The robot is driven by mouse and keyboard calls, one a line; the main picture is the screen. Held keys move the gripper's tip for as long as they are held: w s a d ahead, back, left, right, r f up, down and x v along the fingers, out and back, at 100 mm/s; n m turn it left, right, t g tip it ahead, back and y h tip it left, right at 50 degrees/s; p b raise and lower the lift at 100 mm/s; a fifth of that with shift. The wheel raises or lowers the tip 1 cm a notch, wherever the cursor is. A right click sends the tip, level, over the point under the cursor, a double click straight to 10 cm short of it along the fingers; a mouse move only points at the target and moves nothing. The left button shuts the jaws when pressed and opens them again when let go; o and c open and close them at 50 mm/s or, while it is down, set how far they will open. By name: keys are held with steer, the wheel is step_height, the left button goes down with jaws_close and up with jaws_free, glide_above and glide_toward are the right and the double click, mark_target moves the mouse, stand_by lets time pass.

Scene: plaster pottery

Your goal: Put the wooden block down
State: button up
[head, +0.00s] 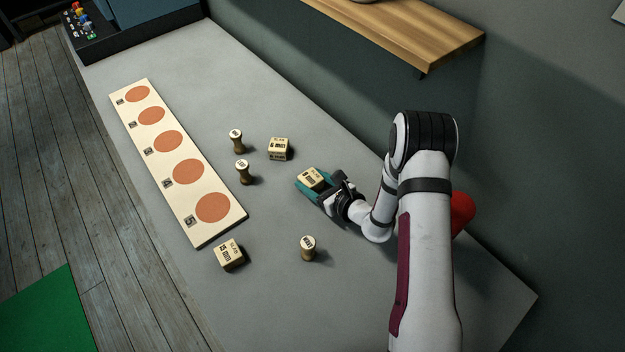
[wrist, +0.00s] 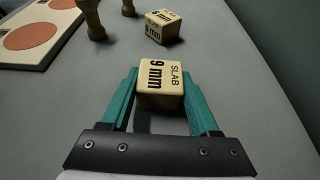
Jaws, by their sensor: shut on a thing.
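The wooden block (head: 313,177) is a pale cube with dark print. In the wrist view the block (wrist: 160,86) reads "SLAB" and "9 mm". My gripper (head: 310,185) has teal fingers, and they are shut on the block from both sides. In the wrist view the fingers of my gripper (wrist: 160,92) reach along its left and right sides. The block sits level over the grey table (head: 360,285). I cannot tell whether its underside touches the table.
A similar block (head: 279,149) stands beyond the gripper, and another block (head: 229,254) is at the front left. Wooden stamps (head: 237,140) stand nearby, one (head: 308,249) nearer the front. A pale board (head: 181,170) with orange discs lies left. A wooden shelf (head: 410,30) overhangs the back.

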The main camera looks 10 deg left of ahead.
steer(key=o, duration=1.4)
steer(key=shift+f, duration=0.1)
